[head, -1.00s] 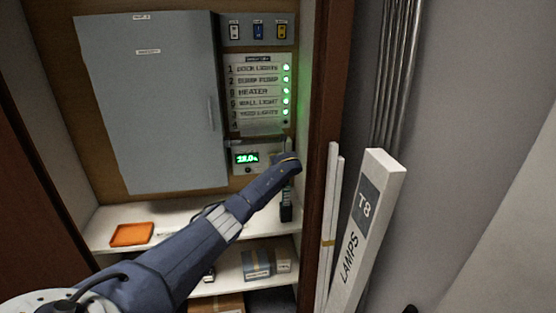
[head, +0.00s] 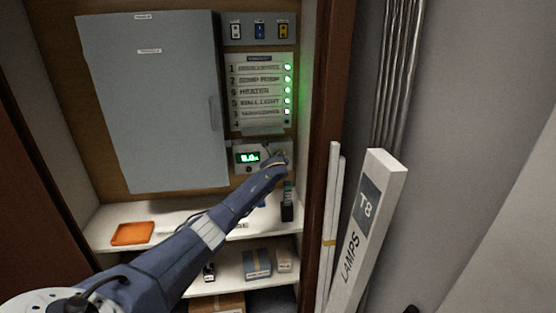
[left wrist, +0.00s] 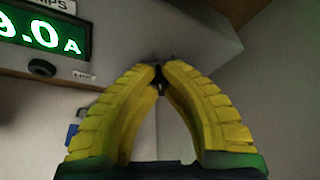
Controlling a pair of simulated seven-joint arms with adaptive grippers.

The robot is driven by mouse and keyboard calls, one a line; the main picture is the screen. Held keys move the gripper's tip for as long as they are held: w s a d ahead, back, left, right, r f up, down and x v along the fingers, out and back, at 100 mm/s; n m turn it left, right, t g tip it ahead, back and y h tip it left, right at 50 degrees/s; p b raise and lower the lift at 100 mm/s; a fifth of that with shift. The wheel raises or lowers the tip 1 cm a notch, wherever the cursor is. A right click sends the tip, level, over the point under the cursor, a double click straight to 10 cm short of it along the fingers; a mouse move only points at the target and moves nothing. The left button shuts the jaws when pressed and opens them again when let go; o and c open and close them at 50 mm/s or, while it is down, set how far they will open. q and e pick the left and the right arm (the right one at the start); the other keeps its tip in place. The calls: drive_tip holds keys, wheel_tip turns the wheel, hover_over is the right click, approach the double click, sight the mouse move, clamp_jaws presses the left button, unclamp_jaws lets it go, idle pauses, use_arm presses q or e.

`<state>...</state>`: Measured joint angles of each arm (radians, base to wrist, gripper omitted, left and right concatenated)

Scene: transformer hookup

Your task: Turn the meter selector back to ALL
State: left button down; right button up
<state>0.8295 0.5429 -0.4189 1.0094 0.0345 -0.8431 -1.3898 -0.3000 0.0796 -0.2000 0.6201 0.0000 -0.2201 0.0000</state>
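The meter (head: 240,168) is a pale box with a green lit display (head: 248,157), on the back wall under the label panel. The left wrist view shows the display (left wrist: 45,32) up close, reading "9.0 A" with its left part cut off. My left gripper (head: 279,157) is at the right part of the meter. In the left wrist view its yellow fingers (left wrist: 160,75) come together at the tips around a small dark part, which looks like the meter selector (left wrist: 160,77). The selector's setting is hidden by the fingers. My right gripper is not in view.
A label panel (head: 258,91) with several green lights is above the meter, with three switches (head: 259,31) over it. A grey cabinet door (head: 150,100) is at left. Below, a shelf holds an orange tray (head: 133,233). A lamp box (head: 370,215) leans at right.

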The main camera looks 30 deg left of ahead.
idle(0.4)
use_arm(q)
drive_tip(key=c, duration=1.1)
unclamp_jaws()
drive_tip(key=shift+c, duration=0.2)
drive_tip(key=shift+s, duration=0.1)
drive_tip(key=v, duration=1.1)
drive_tip(key=shift+s, duration=0.4)
drive_tip(key=shift+d+r, duration=0.1)
drive_tip(key=shift+r, duration=0.05)
